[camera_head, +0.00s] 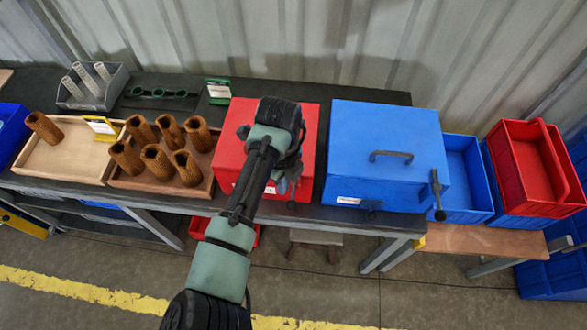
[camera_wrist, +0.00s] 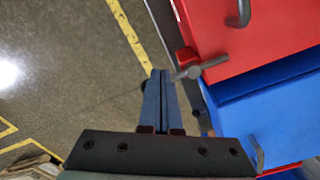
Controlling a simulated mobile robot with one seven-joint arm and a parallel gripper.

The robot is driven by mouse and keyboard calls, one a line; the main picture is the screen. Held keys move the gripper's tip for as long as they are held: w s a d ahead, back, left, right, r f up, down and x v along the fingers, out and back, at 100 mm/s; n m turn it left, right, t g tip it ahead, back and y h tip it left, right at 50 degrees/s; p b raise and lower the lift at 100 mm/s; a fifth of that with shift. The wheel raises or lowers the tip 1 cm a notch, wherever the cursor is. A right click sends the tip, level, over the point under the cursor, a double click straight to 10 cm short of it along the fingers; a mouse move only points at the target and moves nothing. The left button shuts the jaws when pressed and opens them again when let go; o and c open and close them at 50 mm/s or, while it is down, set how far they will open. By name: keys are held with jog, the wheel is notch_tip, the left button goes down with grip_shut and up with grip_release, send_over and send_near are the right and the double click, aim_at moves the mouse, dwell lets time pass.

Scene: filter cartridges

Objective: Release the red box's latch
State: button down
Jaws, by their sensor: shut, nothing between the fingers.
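The red box (camera_head: 232,135) stands on the dark bench, lid down, partly hidden behind my arm. In the wrist view the red box (camera_wrist: 245,30) fills the upper right, with a grey handle (camera_wrist: 240,12). Its latch, a grey lever with a round knob (camera_wrist: 194,71), sticks out at the box's edge. My gripper (camera_wrist: 161,74) is shut and empty, its fingertips just left of the lever's end; whether they touch cannot be told. In the head view my gripper (camera_head: 283,184) is at the red box's front right, mostly hidden by my wrist.
A blue box (camera_head: 385,140) with a handle and a side lever (camera_head: 437,190) stands close to the right. Wooden trays (camera_head: 60,150) with brown cartridges (camera_head: 158,163) are on the left. Blue and red bins (camera_head: 530,160) are at the far right. Floor in front is open.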

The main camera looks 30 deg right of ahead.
jog(key=shift+f+b, duration=1)
jog(key=shift+f, duration=0.5)
jog(key=shift+f, duration=0.15)
jog(key=shift+r, duration=0.2)
jog(key=shift+s, duration=0.1)
jog(key=shift+s+d+p, duration=0.45)
jog(key=shift+s+p, duration=0.1)
jog(key=shift+p, duration=0.05)
jog(key=shift+d, duration=0.1)
